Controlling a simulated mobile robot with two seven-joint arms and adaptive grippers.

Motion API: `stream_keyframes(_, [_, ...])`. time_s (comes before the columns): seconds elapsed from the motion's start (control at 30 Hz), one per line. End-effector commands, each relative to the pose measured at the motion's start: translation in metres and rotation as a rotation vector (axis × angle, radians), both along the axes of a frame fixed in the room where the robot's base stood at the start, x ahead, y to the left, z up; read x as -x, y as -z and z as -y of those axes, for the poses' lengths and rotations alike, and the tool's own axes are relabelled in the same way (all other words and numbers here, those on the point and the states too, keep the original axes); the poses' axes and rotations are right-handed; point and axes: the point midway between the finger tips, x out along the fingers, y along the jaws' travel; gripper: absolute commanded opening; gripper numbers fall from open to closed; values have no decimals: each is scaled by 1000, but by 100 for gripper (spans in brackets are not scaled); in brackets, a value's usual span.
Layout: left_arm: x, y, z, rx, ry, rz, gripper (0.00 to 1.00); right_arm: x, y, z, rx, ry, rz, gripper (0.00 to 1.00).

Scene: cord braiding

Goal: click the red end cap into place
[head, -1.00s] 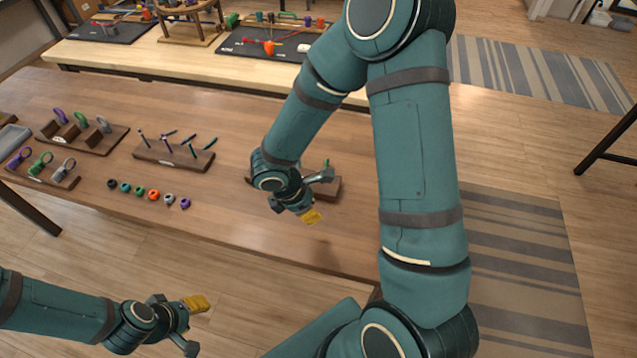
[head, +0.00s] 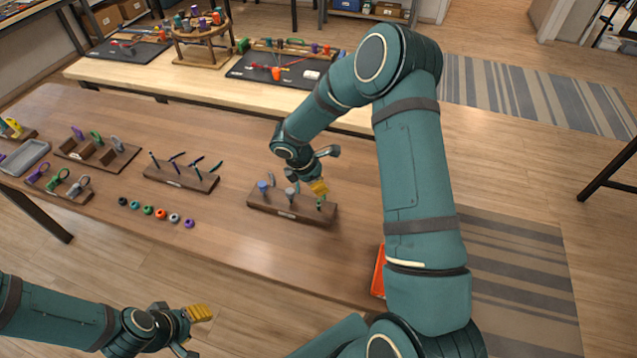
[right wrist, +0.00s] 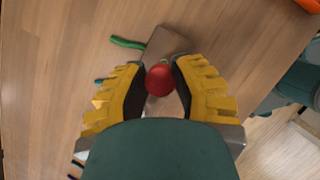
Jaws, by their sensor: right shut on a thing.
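In the right wrist view, a round red piece (right wrist: 159,80) sits between the two yellow-padded fingers of my right gripper (right wrist: 158,86), which is shut on it. I cannot tell whether it is the end cap or the top of a tool. In the head view, my right gripper (head: 320,170) is above the right end of a dark wooden rack (head: 265,207), close to a green-topped piece (head: 320,204); the red piece is not visible there. My left gripper (head: 193,330) is open and empty, low at the left, in front of the table.
Small coloured rings or caps (head: 160,213) lie in a row on the table (head: 230,250). The rack also holds blue (head: 263,186) and grey (head: 290,196) pieces. Another tool rack (head: 180,178) stands left. An orange tray (head: 378,272) is partly hidden behind my right arm.

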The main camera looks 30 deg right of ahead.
Motion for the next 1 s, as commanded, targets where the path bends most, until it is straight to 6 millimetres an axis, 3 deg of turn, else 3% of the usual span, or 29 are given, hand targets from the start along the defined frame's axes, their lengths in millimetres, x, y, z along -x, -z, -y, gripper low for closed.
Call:
stream_keyframes(0.7, [-1, 44, 2, -8, -2, -1, 47, 0, 53, 0, -1, 1, 2, 13])
stream_keyframes(1.0, [-1, 51, 2, -10, -2, -1, 47, 0, 59, 0, 0, 1, 0, 13])
